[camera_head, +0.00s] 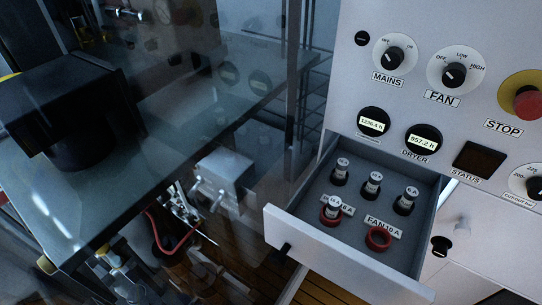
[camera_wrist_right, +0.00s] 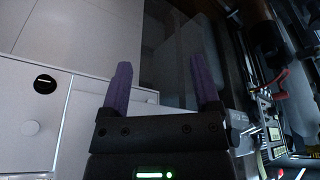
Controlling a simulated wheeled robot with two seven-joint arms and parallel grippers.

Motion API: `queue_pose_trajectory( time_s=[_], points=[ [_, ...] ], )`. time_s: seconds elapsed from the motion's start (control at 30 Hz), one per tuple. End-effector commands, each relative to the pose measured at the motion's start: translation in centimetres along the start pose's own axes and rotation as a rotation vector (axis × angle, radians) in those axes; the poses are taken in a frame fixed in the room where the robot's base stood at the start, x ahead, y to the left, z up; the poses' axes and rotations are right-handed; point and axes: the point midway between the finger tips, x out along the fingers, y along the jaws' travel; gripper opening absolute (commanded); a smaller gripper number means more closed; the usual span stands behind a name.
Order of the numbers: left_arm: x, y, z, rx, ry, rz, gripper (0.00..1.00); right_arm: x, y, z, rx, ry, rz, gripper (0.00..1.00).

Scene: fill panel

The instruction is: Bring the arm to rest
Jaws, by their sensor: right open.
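My right gripper (camera_wrist_right: 162,80) shows in the right wrist view. Its two purple fingers stand wide apart with nothing between them. It is beside a white cabinet front (camera_wrist_right: 25,110), apart from it as far as I can tell. I cannot make out the right gripper in the head view. My left gripper is in neither view.
A grey control panel (camera_head: 430,105) fills the upper right. Its open drawer (camera_head: 345,262) juts forward, holding several fuses, one in a red ring; another red ring (camera_head: 378,239) is empty. A glass-topped table (camera_head: 150,165) bearing a dark block (camera_head: 60,105) stands left.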

Motion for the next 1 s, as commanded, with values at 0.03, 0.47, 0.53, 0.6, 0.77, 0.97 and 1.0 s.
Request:
queue_pose_trajectory(
  time_s=[0.03,0.47,0.53,0.6,0.77,0.97,1.0],
  points=[
    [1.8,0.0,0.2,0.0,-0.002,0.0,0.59,3.5,-0.2,1.0,-0.002,-0.019,-0.003,0.8],
    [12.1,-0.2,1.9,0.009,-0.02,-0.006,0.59,29.0,-1.4,13.2,-0.025,-0.143,-0.016,0.8],
    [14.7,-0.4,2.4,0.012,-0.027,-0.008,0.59,33.9,-1.6,17.8,-0.033,-0.177,-0.02,0.8],
    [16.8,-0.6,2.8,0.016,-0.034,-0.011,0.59,37.4,-1.7,22.3,-0.04,-0.207,-0.023,0.8],
    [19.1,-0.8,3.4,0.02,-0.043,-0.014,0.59,40.4,-1.5,28.7,-0.053,-0.246,-0.025,0.8],
    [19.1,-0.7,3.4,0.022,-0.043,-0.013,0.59,40.2,-1.2,30.1,-0.056,-0.254,-0.023,0.8],
    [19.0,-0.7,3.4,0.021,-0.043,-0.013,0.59,40.2,-1.2,30.0,-0.056,-0.253,-0.024,0.8]
  ],
)
